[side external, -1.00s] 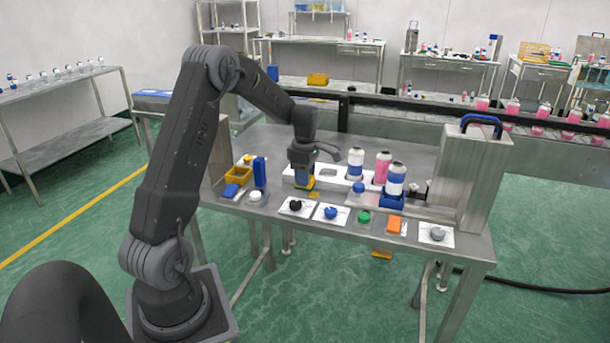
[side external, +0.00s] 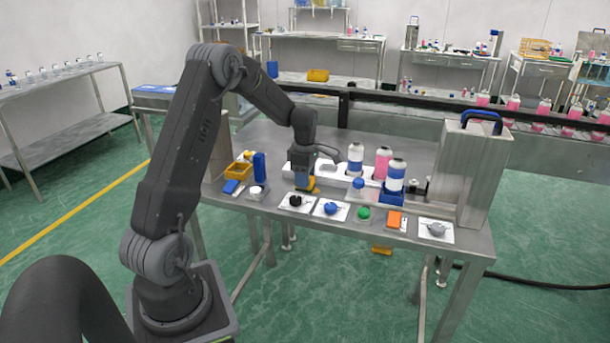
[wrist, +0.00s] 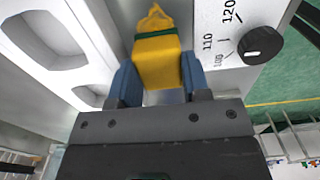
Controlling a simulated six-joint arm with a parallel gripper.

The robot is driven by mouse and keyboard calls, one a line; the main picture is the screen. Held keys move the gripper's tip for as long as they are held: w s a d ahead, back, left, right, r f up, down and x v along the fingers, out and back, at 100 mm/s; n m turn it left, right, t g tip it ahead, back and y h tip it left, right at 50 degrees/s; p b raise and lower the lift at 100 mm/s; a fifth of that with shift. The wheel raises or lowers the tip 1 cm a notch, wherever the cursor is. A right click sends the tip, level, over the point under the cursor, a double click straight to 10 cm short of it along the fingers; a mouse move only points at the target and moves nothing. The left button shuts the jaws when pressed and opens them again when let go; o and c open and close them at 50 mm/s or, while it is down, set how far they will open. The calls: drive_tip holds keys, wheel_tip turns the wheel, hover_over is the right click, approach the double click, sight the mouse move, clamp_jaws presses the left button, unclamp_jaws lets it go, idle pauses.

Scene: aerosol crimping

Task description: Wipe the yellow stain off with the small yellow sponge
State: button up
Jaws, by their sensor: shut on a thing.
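The yellow sponge (wrist: 158,62) sits between the blue fingertips of my gripper (wrist: 157,82) in the wrist view, with a dark green band along its far edge. My gripper is shut on it. An irregular yellow patch, which looks like the stain (wrist: 154,18), shows on the metal surface just past the green band, partly hidden by the sponge. In the side external view my gripper (side external: 303,180) is low over the table, with the yellow of the sponge (side external: 310,185) at its tip. I cannot tell whether the sponge touches the surface.
A white dial plate with a black knob (wrist: 249,45) lies close on the right in the wrist view. A white holder with openings (wrist: 88,45) is on the left.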

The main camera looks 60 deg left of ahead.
drive_tip(key=shift+w+d, duration=2.15)
drive_tip(key=shift+s, duration=0.1)
drive_tip(key=shift+s+a+f, duration=0.2)
drive_tip(key=shift+s+a, duration=1.9)
drive_tip(key=shift+s, duration=0.05)
drive_tip(key=shift+r, duration=0.15)
drive_tip(key=shift+w+d+r, duration=0.2)
drive_tip(key=shift+w+d, duration=0.85)
drive_tip(key=shift+w, duration=0.15)
drive_tip(key=shift+w+d+f, duration=0.2)
drive_tip(key=shift+w+d, duration=0.85)
drive_tip(key=shift+f, duration=0.1)
